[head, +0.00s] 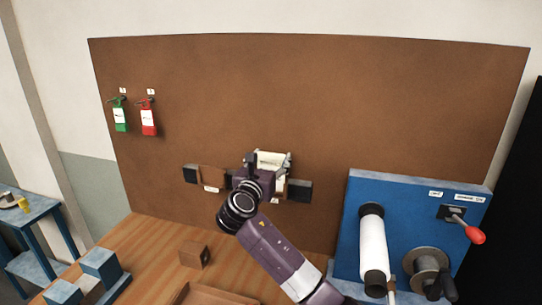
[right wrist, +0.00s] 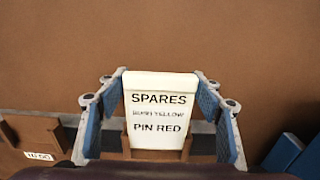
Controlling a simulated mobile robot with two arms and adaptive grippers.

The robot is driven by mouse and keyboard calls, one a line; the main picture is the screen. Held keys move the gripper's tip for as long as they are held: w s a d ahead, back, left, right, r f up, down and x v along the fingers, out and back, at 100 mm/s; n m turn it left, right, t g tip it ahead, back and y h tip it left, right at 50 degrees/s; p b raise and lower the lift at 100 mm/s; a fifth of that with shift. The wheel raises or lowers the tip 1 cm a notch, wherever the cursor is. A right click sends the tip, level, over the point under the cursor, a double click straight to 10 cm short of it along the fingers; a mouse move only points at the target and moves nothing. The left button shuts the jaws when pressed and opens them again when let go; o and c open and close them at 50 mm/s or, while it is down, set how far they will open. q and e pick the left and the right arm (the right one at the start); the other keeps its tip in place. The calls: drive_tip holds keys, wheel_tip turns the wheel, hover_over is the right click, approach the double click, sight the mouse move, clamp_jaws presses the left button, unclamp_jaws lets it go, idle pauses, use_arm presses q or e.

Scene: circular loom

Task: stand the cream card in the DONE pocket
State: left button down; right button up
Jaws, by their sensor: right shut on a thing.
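The cream card (right wrist: 161,112) stands upright between the blue-padded fingers of my right gripper (right wrist: 160,84), which is shut on its side edges. It reads SPARES and PIN RED, with a fainter line between. The card also shows in the head view (head: 271,158), beyond my right gripper (head: 269,164). A brown pocket (right wrist: 159,156) shows around the card's lower end; I cannot tell how deep the card sits in it. That pocket's label is not legible. To the left is another brown pocket (right wrist: 33,132) with a white label that seems to read TO GO. My left gripper is not in view.
A green tag (head: 120,119) and a red tag (head: 148,122) hang on the brown board (head: 330,110). A blue machine panel (head: 403,215) with a white roller and red-knobbed lever stands at the right. A wooden block (head: 193,255) is on the bench.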

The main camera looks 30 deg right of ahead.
drive_tip(key=shift+f, duration=0.5)
drive_tip(key=o, duration=1.3)
drive_tip(key=shift+o, duration=0.2)
drive_tip(key=v, duration=1.2)
